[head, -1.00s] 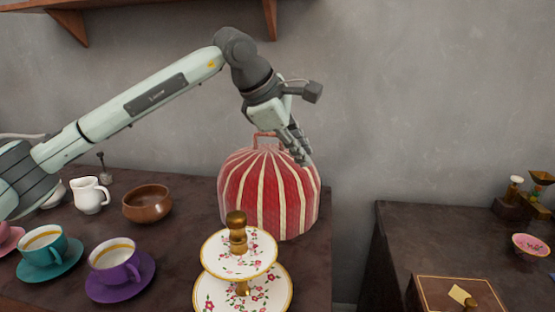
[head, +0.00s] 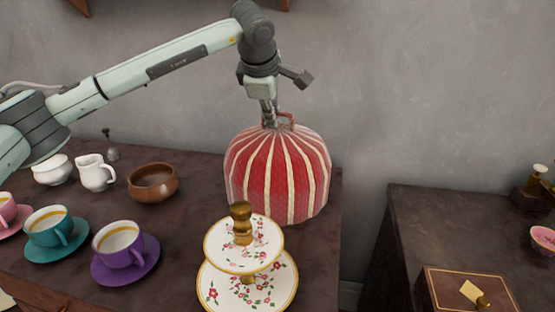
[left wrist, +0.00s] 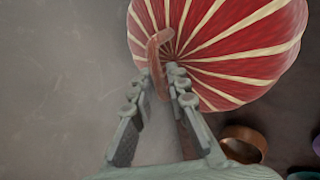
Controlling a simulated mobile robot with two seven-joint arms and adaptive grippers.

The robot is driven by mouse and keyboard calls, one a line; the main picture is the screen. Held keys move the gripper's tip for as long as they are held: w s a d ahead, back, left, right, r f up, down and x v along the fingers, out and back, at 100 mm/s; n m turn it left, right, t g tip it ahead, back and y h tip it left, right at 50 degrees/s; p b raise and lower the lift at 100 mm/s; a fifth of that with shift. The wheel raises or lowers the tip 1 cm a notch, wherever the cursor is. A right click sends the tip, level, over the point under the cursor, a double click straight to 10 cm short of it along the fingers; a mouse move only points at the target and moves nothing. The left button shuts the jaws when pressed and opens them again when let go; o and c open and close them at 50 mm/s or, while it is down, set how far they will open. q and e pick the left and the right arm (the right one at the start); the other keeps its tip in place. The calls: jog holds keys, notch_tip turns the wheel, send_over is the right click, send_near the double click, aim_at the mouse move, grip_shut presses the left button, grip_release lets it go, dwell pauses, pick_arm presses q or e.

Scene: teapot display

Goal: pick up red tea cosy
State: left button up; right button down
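The red tea cosy (head: 277,175), domed with cream stripes and a loop handle (head: 287,118) on top, stands on the dark table behind a tiered cake stand. My left gripper (head: 269,122) points down at the cosy's top, beside the loop in the head view. In the left wrist view the red cosy (left wrist: 225,45) fills the upper right. There my left gripper (left wrist: 163,76) has its fingers apart, with part of the loop (left wrist: 156,55) showing between them. Whether the fingers touch the loop is unclear. My right gripper is not in view.
The floral cake stand (head: 243,255) is close in front of the cosy. To the left are a brown bowl (head: 153,182), a white jug (head: 95,173), and purple (head: 122,245) and teal (head: 48,227) cups. A gap separates the right-hand table (head: 415,235).

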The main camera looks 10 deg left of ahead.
pick_arm(q)
grip_shut()
jog(key=shift+r, duration=0.15)
dwell(0.4)
